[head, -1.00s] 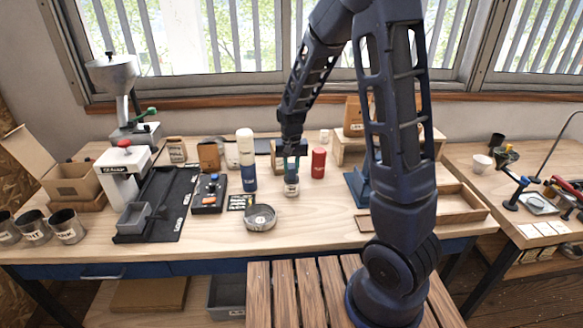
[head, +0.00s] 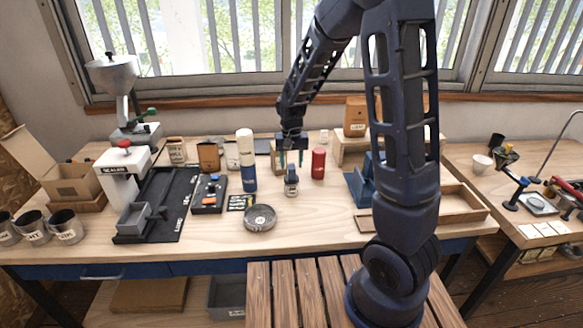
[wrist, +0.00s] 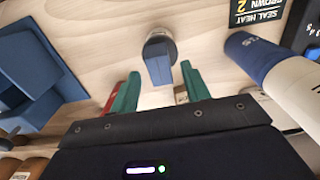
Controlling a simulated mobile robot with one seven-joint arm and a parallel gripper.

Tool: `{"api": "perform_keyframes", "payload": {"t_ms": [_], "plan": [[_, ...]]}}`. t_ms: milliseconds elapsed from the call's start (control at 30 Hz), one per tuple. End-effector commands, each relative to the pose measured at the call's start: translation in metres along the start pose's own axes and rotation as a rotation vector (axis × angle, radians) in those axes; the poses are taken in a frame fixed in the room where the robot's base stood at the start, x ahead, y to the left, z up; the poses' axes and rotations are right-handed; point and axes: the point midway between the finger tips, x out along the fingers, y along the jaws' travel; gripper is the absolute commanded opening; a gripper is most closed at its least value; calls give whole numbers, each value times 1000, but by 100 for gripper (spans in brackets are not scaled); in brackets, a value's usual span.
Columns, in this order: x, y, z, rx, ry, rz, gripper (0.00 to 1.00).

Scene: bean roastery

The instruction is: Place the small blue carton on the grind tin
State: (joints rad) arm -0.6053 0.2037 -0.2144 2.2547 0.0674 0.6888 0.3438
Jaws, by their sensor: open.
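The small blue carton (head: 291,172) stands on top of the grind tin (head: 291,188), a short round tin with a pale label, near the middle of the bench. In the wrist view the carton (wrist: 160,71) stands out from the tin's round end (wrist: 157,37). My gripper (head: 291,162) is just above the carton, its green fingers spread and empty. In the wrist view the fingers (wrist: 160,70) are on either side of the carton with gaps to it. The exact contact between carton and tin is too small to see.
A blue and white bottle (head: 247,165) stands close on the left and a red can (head: 318,163) on the right. A round metal dish (head: 259,218) lies in front. A blue stand (head: 361,182) is further right.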

Motion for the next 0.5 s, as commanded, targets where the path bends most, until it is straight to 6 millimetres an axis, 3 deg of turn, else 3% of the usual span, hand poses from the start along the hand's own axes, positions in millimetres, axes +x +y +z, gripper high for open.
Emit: {"api": "perform_keyframes", "payload": {"t_ms": [300,500], "plan": [[-63,0,-1,0,4,-2,47],[-86,0,0,1,2,-1,47]]}}
